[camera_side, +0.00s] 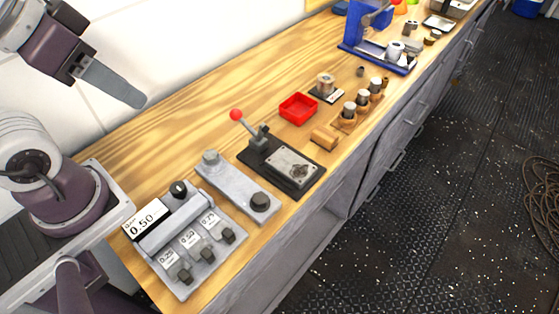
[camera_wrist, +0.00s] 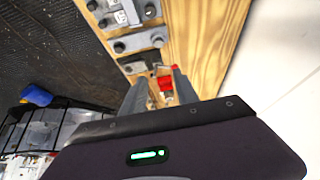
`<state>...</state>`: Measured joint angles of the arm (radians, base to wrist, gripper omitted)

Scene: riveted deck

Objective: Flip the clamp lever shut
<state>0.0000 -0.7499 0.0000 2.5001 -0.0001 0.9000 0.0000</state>
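The clamp stands on the wooden bench in the side view: a dark base (camera_side: 312,184) with a metal plate (camera_side: 290,166) on it. Its lever (camera_side: 250,128) leans up and to the left, away from the plate, and ends in a red ball knob (camera_side: 236,115). My gripper (camera_side: 135,100) is high at the upper left, well apart from the lever. In the wrist view my gripper's two fingers (camera_wrist: 160,76) are spread with nothing gripped. Red shows beyond them; I cannot tell tray from knob there.
A grey plate with knobs (camera_side: 232,184) and a gauge panel (camera_side: 185,240) stand in front of the clamp. A red tray (camera_side: 298,108), a wooden block (camera_side: 324,137) and several metal-topped pegs lie behind it. A blue fixture (camera_side: 375,45) is farther back. Bare bench is left of the lever.

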